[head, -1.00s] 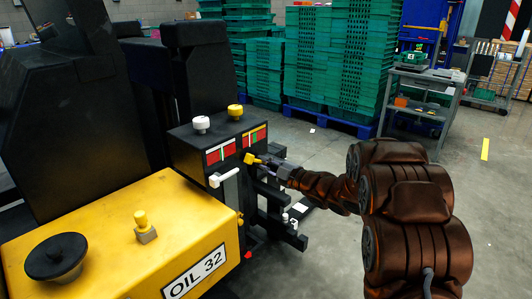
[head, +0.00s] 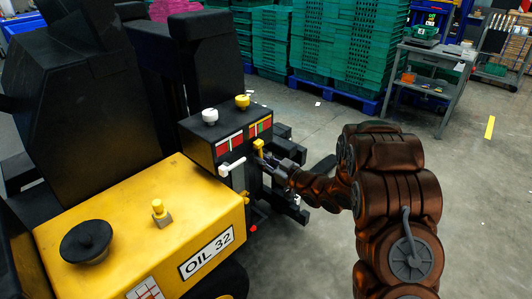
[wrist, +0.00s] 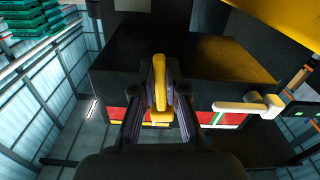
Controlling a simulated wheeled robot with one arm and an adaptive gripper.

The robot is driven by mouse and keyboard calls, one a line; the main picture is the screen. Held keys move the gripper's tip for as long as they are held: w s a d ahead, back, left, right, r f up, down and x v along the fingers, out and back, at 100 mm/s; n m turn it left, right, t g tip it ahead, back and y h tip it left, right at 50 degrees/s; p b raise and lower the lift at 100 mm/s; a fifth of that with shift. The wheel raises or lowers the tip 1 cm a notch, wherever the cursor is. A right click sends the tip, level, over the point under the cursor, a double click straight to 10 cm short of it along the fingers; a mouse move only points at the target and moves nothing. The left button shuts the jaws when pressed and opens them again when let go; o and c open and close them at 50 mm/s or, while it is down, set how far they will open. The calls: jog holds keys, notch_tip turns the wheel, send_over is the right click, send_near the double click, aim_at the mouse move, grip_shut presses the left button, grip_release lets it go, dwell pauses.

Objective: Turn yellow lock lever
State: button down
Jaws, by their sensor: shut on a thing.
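The yellow lock lever (head: 258,146) sits on the front of the black control box, below the red and green gauge strips. It stands close to upright in the head view. My gripper (head: 269,161) reaches it from the right. In the wrist view the yellow lever (wrist: 159,82) lies lengthwise between the two dark fingers of my gripper (wrist: 159,72), which are shut on it. The lever's mount is partly hidden by the fingers.
A white lever (head: 232,167) sticks out just left of the yellow one; it also shows in the wrist view (wrist: 251,105). White (head: 209,116) and yellow (head: 242,102) knobs top the control box (head: 190,140). The yellow oil tank (head: 120,215) is at left. Open floor lies right.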

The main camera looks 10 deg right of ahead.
jog(key=shift+s+a+r+m+p, duration=0.15)
jog(key=shift+m+p, duration=0.25)
jog(key=shift+m, duration=0.2)
jog(key=c, duration=1.2)
grip_release()
jog(key=v, duration=1.2)
